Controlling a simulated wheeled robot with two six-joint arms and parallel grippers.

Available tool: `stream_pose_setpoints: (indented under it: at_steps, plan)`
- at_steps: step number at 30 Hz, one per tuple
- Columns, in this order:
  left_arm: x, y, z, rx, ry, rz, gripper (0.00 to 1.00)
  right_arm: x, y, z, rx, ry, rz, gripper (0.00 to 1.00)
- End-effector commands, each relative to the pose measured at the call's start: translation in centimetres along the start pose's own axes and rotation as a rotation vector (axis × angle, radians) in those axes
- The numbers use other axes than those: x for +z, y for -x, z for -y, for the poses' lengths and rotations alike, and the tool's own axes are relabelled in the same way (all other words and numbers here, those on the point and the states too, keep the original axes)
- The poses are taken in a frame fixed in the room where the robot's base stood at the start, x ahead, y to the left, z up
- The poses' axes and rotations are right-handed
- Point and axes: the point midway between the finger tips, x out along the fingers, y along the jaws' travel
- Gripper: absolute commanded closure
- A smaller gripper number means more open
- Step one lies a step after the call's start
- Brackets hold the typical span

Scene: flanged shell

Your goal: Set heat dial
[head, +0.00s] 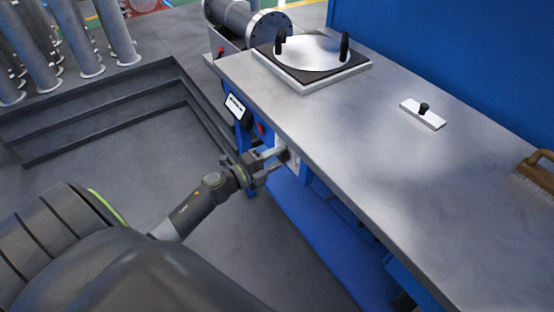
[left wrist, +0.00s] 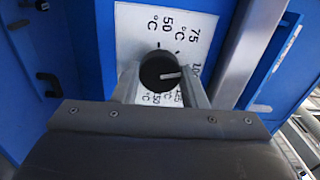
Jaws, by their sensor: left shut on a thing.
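The heat dial (left wrist: 158,72) is a round black knob with a white pointer line. It sits on a white scale plate (left wrist: 135,25) marked in °C, with 50 and 75 readable and other marks partly covered. The pointer points to the right in the left wrist view, toward a partly hidden mark that starts with 10. My left gripper (left wrist: 160,85) is shut on the dial, one finger on each side of it. In the head view my left gripper (head: 272,164) reaches the blue bench front, and the dial is mostly hidden there. My right gripper is not in view.
The grey bench top (head: 330,130) overhangs the dial. A small display (head: 235,107) and a red button (head: 261,129) are on the bench front. On top are a round plate with two black handles (head: 312,53), a white block with a black knob (head: 423,113) and a brush (head: 540,170).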

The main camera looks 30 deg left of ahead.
Motion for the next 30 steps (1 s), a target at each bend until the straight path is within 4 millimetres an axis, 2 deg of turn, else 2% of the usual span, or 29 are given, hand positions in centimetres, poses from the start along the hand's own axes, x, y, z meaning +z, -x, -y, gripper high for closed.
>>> stream_pose_setpoints:
  at_steps: [8,13,18,30]
  plan:
    - [-0.01,0.11,-0.3,0.003,-0.185,-0.001,0.84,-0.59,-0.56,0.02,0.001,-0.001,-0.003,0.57]
    - [-0.01,0.11,-0.27,0.003,-0.254,-0.001,0.84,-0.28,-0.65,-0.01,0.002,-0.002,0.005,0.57]
    - [0.0,0.12,-0.26,0.004,-0.288,0.0,0.84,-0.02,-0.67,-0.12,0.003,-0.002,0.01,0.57]
    - [-0.01,0.13,-0.26,0.004,-0.299,0.0,0.84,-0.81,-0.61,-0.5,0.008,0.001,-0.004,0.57]
